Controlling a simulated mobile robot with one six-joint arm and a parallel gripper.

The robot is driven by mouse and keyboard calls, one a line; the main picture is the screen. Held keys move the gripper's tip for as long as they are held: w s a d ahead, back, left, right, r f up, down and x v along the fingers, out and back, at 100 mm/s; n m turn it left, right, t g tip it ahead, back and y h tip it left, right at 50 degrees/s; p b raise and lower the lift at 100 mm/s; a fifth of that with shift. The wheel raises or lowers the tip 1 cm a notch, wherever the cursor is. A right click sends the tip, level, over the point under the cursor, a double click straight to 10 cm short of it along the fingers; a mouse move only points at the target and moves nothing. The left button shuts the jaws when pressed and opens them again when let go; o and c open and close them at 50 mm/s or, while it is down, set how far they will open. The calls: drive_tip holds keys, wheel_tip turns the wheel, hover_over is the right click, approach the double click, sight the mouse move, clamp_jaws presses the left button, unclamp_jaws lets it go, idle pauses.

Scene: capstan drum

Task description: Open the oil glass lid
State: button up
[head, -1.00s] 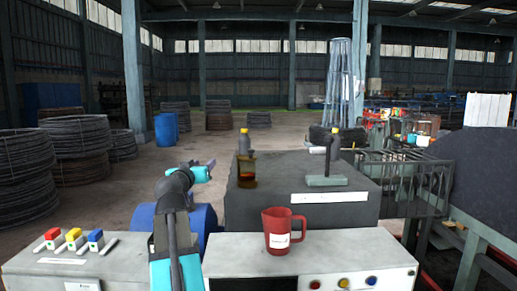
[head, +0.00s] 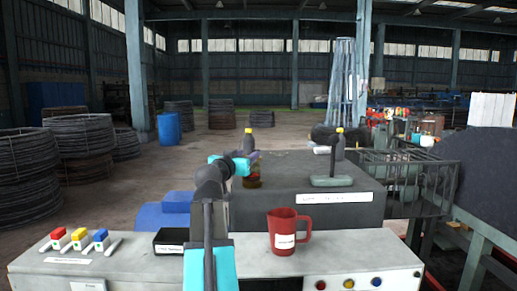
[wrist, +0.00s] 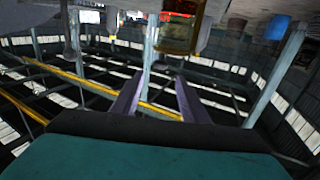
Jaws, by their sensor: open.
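The oil glass (head: 254,181) is an amber jar standing at the left end of the grey block in the head view. My gripper hides most of its upper part, and I cannot make out its lid. In the wrist view, which is upside down, the amber oil glass (wrist: 178,35) shows at the top, beyond the fingertips. My gripper (head: 250,156) is in front of the jar in the head view. Its two fingers (wrist: 157,95) are apart with nothing between them in the wrist view. I cannot tell whether it touches the glass.
A red mug (head: 283,236) stands on the near console. Red, yellow and blue switches (head: 80,238) sit at the left.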

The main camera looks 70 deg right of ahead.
drive_tip(key=d+p, duration=0.3)
drive_tip(key=d, duration=0.8)
drive_tip(key=shift+s+d+r, duration=0.1)
drive_tip(key=shift+s+d, duration=0.05)
drive_tip(key=shift+d, duration=0.2)
drive_tip(key=shift+d+p, duration=0.35)
drive_tip(key=shift+d, duration=0.35)
clamp_jaws()
